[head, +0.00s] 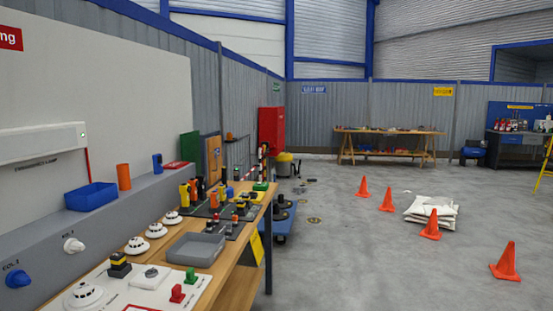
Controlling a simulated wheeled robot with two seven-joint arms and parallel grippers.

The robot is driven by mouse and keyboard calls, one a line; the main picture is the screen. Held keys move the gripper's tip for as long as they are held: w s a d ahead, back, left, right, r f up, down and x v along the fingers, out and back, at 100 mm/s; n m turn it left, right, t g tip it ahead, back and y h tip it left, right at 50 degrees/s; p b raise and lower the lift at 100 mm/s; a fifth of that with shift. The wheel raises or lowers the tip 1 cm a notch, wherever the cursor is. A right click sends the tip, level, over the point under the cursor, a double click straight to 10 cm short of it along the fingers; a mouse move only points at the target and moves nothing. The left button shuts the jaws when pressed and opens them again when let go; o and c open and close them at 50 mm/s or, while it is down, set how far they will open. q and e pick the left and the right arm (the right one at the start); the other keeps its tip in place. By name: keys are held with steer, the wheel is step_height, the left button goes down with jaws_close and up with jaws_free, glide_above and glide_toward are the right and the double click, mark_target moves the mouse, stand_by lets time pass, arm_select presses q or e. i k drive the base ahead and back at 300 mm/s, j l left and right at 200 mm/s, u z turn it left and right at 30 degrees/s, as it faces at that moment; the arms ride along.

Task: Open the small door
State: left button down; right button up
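No door is clearly marked as the small door in the head view. A red wall cabinet (271,130) hangs on the grey wall left of centre, and its front looks shut. A small upright wooden panel (214,158) stands at the far end of the grey ledge, beside a green panel (190,146). I cannot tell whether either panel is a door. Neither of my grippers is in view.
A wooden workbench (225,277) with detectors, a grey tray (196,249) and coloured blocks runs along the left. A blue trolley (281,238) stands beyond it.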

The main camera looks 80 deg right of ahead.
mark_target(213, 144)
steer(key=z, duration=2.25)
steer(key=i+l+z, duration=0.55)
steer(key=i, duration=0.6)
steer(key=i+z, duration=0.3)
steer(key=i, duration=0.6)
steer(key=i+l+u, duration=0.1)
steer(key=i+u, duration=0.3)
steer(key=i+l+u, duration=0.25)
steer(key=i+u, duration=0.15)
steer(key=i, duration=0.15)
steer(key=i+l+u, duration=0.45)
steer(key=j, duration=0.1)
